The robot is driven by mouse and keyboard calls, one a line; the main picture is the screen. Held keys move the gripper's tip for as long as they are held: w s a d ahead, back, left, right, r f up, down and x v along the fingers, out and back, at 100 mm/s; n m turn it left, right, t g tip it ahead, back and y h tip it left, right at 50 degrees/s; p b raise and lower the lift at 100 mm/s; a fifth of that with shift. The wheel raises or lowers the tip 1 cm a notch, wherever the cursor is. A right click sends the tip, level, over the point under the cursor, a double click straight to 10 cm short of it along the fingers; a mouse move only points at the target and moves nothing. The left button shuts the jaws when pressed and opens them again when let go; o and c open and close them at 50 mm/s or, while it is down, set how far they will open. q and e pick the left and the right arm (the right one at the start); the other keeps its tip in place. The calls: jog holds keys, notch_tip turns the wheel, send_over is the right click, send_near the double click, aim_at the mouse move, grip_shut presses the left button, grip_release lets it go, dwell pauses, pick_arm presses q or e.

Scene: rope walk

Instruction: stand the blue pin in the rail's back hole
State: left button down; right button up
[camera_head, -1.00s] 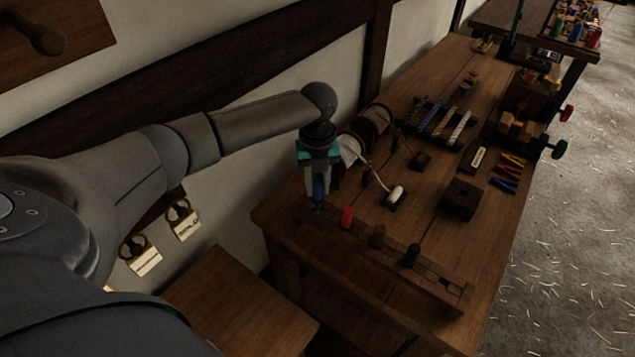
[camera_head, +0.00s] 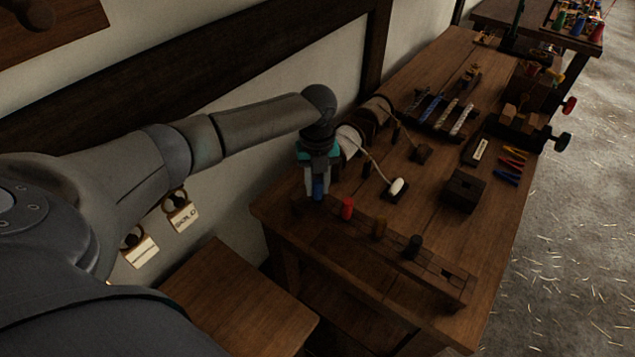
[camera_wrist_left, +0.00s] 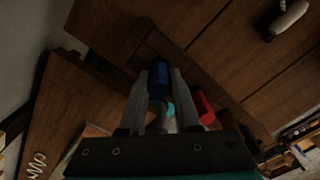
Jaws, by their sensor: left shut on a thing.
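My left gripper (camera_head: 317,192) points down over the far left end of the dark wooden rail (camera_head: 440,272) and is shut on the blue pin (camera_head: 318,187). In the left wrist view, the blue pin (camera_wrist_left: 158,78) sits between the two fingers, with its end over or at the rail. I cannot tell whether its lower end is inside a hole. A red pin (camera_head: 347,208), a brown pin (camera_head: 379,229) and a black pin (camera_head: 413,246) stand along the rail. The red pin (camera_wrist_left: 204,107) is close to the fingers. My right gripper is not in view.
A white-ended cord piece (camera_head: 397,187) and a dark block (camera_head: 464,190) lie behind the rail. A wooden reel (camera_head: 375,118) stands near the wall beside my gripper. A wooden stool (camera_head: 240,300) is below the table's left end.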

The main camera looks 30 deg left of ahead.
pick_arm(q)
jog(key=shift+f, duration=0.35)
jog(key=c, duration=0.5)
grip_release()
jog(key=shift+c, duration=0.2)
notch_tip(320, 180, up, 15)
jog(key=shift+r+p, duration=0.15)
jog(key=shift+p, duration=0.2)
jog(key=shift+s, duration=0.1)
